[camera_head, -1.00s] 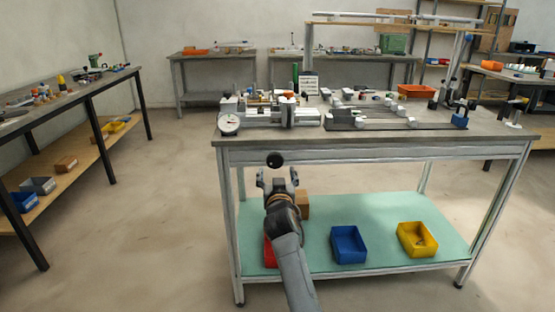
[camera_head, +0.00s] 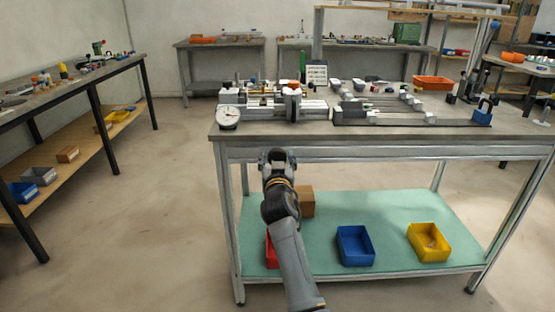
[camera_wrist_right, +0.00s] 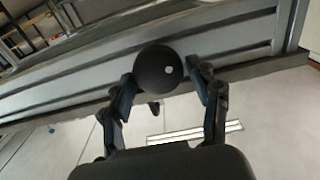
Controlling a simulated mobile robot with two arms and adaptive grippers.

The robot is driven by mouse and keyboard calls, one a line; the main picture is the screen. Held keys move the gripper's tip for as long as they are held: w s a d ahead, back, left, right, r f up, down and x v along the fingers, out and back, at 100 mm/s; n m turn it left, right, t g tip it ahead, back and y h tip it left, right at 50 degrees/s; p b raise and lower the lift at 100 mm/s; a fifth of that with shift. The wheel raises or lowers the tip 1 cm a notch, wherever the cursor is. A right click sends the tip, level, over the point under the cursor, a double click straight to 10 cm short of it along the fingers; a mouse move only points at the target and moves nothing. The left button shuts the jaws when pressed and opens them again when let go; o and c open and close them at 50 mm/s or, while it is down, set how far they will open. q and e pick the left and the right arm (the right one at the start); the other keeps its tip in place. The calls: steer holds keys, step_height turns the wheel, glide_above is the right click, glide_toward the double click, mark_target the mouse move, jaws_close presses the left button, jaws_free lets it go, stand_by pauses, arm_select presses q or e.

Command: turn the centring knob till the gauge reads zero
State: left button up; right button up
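The black round knob (camera_wrist_right: 158,69) with a white dot shows in the right wrist view, in front of the bench's metal front rail. My right gripper (camera_wrist_right: 165,82) has its fingers spread on either side of the knob, with a gap visible at the right finger. In the head view my right gripper (camera_head: 278,156) is just below the bench's front edge, and the knob cannot be made out clearly there. The gauge (camera_head: 228,116) is a white round dial at the bench top's front left corner; its reading is too small to tell. My left gripper is not in view.
The workbench (camera_head: 350,150) carries a jig with rails and clamps (camera_head: 285,100). Its green lower shelf (camera_head: 390,210) holds a blue bin (camera_head: 355,245), a yellow bin (camera_head: 429,242) and a brown box (camera_head: 305,201). The floor to the left is clear.

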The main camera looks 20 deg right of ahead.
steer(key=c, duration=0.6)
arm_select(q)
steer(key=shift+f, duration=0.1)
arm_select(e)
steer(key=shift+n, duration=0.3)
steer(key=n+p, duration=0.2)
steer(key=n, duration=0.4)
steer(key=shift+a, duration=0.1)
steer(key=n+p, duration=0.2)
steer(key=n, duration=0.5)
steer(key=shift+a+f+p, duration=0.1)
steer(key=shift+f+p, duration=0.05)
steer(key=shift+p, duration=0.25)
arm_select(q)
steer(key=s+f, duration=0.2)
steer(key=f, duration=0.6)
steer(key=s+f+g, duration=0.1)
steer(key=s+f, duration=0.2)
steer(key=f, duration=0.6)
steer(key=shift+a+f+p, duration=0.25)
steer(key=shift+p, duration=0.1)
arm_select(e)
steer(key=shift+w+f+n, duration=0.1)
steer(key=shift+n, duration=1.1)
steer(key=o, duration=1.1)
